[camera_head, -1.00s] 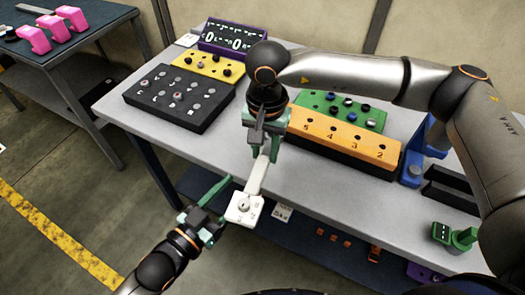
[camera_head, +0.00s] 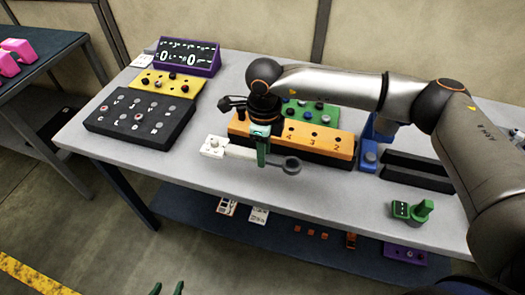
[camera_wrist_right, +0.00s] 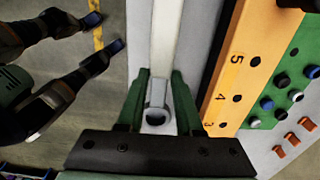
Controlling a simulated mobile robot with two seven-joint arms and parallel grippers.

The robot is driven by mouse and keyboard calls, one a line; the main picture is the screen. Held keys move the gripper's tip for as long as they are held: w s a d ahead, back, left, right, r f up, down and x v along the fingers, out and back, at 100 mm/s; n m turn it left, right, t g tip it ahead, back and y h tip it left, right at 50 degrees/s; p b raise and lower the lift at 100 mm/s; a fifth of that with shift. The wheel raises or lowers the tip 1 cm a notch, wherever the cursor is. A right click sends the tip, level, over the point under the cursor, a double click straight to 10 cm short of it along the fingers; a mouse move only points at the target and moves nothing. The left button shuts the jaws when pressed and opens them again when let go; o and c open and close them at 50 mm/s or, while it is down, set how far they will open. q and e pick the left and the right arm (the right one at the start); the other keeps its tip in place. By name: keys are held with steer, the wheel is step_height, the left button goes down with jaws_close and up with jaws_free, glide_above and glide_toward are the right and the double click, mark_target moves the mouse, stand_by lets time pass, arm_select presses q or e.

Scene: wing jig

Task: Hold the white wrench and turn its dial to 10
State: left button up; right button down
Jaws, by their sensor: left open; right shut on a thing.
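The white wrench (camera_head: 240,153) is held level over the front part of the table. Its square head with the dial (camera_head: 212,146) points left, and its grey ring end (camera_head: 291,165) points right. My right gripper (camera_head: 262,150) is shut on its handle, which also runs between the green fingers in the right wrist view (camera_wrist_right: 157,100). The dial's setting is too small to read. My left gripper (camera_head: 168,288) shows only its fingertips at the bottom edge, apart from the wrench. In the right wrist view my left gripper (camera_wrist_right: 105,32) is open and empty.
An orange block (camera_head: 330,142) with numbered holes lies just behind the wrench. A black button panel (camera_head: 142,118), a yellow block (camera_head: 165,83) and a purple display (camera_head: 187,57) stand at left. A green dial piece (camera_head: 412,211) sits at right. The table's front left is clear.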

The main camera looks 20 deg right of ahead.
mark_target(263, 181)
steer(key=shift+f, duration=0.75)
steer(key=shift+f+b, duration=1.65)
steer(key=shift+f, duration=1.45)
steer(key=shift+w+a, duration=0.1)
steer(key=shift+f+b, duration=0.1)
steer(key=shift+b, duration=0.25)
steer(key=shift+f+b, duration=0.4)
steer(key=shift+f, duration=0.05)
steer(key=shift+c, duration=2.4)
jaws_free()
